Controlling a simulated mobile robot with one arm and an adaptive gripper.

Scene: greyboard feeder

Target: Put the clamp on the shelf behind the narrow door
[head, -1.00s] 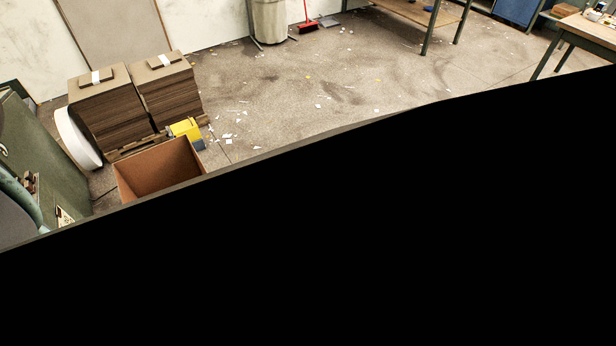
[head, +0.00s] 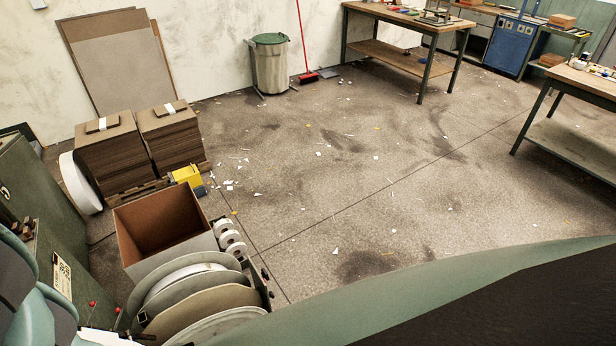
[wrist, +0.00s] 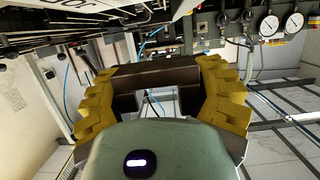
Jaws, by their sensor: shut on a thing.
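My gripper (wrist: 157,92) shows in the wrist view, with yellow fingers to the left and right. It is shut on a dark, blocky thing with a gap in its middle, which I take to be the clamp (wrist: 155,72). The clamp spans between the fingers, and part of it is hidden by my wrist. The gripper and clamp do not show in the head view. I cannot make out the narrow door or its shelf in either view.
Machinery with gauges (wrist: 269,25) surrounds the gripper in the wrist view. In the head view, an open brown box (head: 165,225), large reels (head: 215,300) and board stacks (head: 110,150) stand left. A blue cabinet (head: 510,45) stands far right.

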